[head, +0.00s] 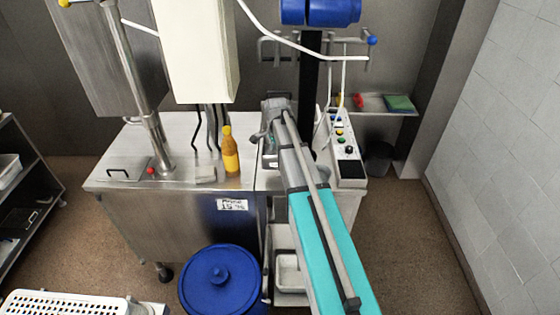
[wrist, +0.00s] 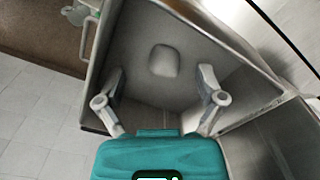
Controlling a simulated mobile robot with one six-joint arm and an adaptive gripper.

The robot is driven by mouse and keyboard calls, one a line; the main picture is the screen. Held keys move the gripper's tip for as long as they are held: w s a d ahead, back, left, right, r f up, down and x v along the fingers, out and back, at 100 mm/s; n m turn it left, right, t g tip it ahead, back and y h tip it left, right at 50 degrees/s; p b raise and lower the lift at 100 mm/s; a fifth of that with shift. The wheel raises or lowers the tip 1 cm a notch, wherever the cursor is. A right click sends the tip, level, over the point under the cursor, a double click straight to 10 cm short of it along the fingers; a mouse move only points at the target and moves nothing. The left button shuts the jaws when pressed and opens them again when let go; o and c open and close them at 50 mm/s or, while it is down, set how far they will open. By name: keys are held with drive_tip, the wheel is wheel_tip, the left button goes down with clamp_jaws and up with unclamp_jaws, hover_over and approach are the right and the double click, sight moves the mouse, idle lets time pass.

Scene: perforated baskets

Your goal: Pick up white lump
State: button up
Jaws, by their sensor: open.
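A pale grey, rounded, squarish lump (wrist: 163,61) lies on the floor of a grey metal tray-like recess (wrist: 135,35) in the wrist view. It may be the white lump; in this light it looks grey. My gripper (wrist: 161,80) is open, with one finger at the left and one at the right. The lump shows between and slightly beyond the fingertips, with nothing touching it. In the head view my gripper (head: 268,138) is over the right part of the steel machine, and the lump is hidden there.
The steel machine top (head: 195,145) carries a yellow-orange bottle (head: 230,155) left of my gripper. A control panel (head: 344,150) stands to the right. A blue lidded bin (head: 220,282) is on the floor in front. A white perforated basket (head: 65,304) is at lower left.

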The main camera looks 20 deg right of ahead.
drive_tip(key=shift+f+b, duration=0.65)
drive_tip(key=shift+f, duration=0.3)
drive_tip(key=c, duration=1.2)
drive_tip(key=shift+r, duration=0.25)
wheel_tip(320, 180, up, 2)
drive_tip(key=p, duration=0.2)
drive_tip(key=shift+r+p, duration=0.1)
drive_tip(key=shift+p, duration=0.25)
drive_tip(key=s+d+r+p, duration=0.9)
drive_tip(key=s+r+p, duration=0.1)
drive_tip(key=shift+s+d+r, duration=0.15)
drive_tip(key=shift+d+r, duration=0.05)
